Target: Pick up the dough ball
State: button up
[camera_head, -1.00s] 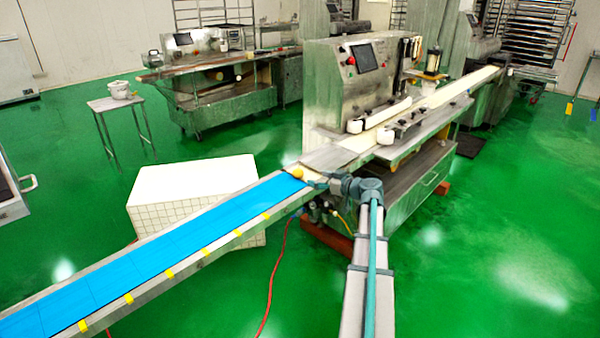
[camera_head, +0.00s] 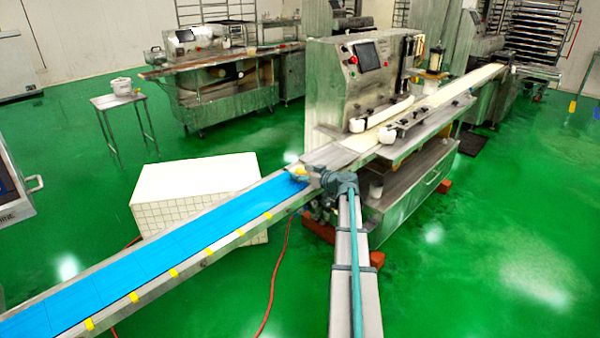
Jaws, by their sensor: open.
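My gripper is open. Its fingers are too small to make out, and I cannot tell whether they touch the ball.
The encrusting machine (camera_head: 334,95) stands just beyond the belt's upper end. A white tiled block (camera_head: 195,185) stands behind the belt. A red hose (camera_head: 275,285) runs over the green floor, which is open at the right.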

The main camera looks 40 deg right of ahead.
jog(key=shift+w+f, duration=0.15)
jog(key=shift+w, duration=0.4)
jog(key=c, duration=1.2)
jog(key=shift+r, duration=0.2)
